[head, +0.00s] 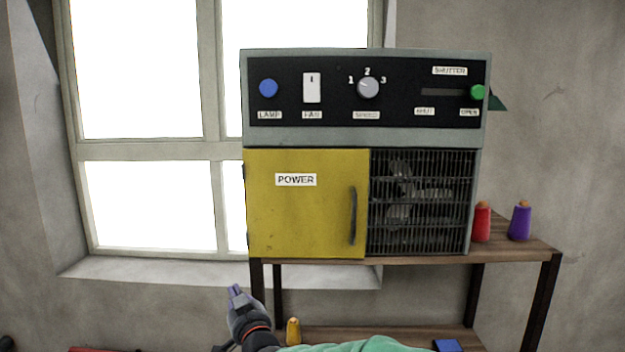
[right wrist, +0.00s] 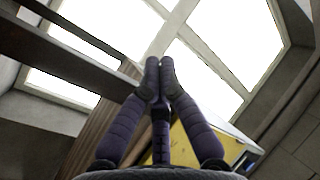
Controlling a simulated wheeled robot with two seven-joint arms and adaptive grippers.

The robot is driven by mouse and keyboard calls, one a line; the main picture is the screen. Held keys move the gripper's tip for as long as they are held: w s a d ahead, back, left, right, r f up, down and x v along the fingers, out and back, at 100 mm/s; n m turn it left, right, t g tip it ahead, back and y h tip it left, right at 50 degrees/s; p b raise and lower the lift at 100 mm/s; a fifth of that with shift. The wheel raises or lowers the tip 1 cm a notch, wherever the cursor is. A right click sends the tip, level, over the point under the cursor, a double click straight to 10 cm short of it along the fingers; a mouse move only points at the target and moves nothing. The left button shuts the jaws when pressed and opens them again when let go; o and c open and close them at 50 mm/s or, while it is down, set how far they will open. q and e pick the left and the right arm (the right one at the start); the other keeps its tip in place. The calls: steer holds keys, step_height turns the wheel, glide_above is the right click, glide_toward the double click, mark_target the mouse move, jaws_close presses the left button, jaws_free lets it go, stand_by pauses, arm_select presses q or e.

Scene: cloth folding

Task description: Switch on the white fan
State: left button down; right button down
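The white fan switch (head: 312,87) is a flat upright rocker on the black front panel, above a small label that seems to read FAN. A short dark mark shows at its top. A fan shows partly behind the dark grille (head: 422,240) at the lower right of the unit. My right gripper (head: 236,291) is below and left of the yellow door, well below the switch and apart from it. In the right wrist view its fingertips (right wrist: 160,68) meet with nothing seen between them. My left gripper is not in view.
The panel also has a blue LAMP button (head: 268,88), a grey speed knob (head: 368,88) and a green shutter slider (head: 478,92). The yellow POWER door (head: 310,220) is closed.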

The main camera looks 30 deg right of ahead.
steer(key=s+d+r+m+t+h+p, duration=0.2)
steer(key=s+r, duration=0.1)
steer(key=r, duration=1.1)
steer(key=s+d+r+m+t+h+p, duration=0.1)
steer(key=s+d+r+t+h+p, duration=0.2)
steer(key=r, duration=1)
steer(key=m+h+p, duration=0.4)
steer(key=m+h, duration=0.2)
glide_toward(314, 81)
steer(key=s+a+r, duration=0.3)
steer(key=s+r, duration=0.1)
steer(key=r, duration=0.1)
steer(key=shift+s+a+r, duration=0.1)
steer(key=shift+s+a, duration=0.1)
steer(key=shift+a, duration=0.05)
steer(key=w+d, duration=0.1)
steer(key=w, duration=0.1)
steer(key=w+d+p, duration=0.1)
steer(key=w, duration=0.1)
steer(key=w+d+r+p, duration=0.1)
steer(key=w, duration=0.1)
steer(key=shift+d, duration=0.35)
steer(key=shift+w+d+r, duration=0.1)
steer(key=shift+w+d, duration=0.35)
steer(key=shift+w, duration=0.35)
steer(key=shift+s, duration=0.1)
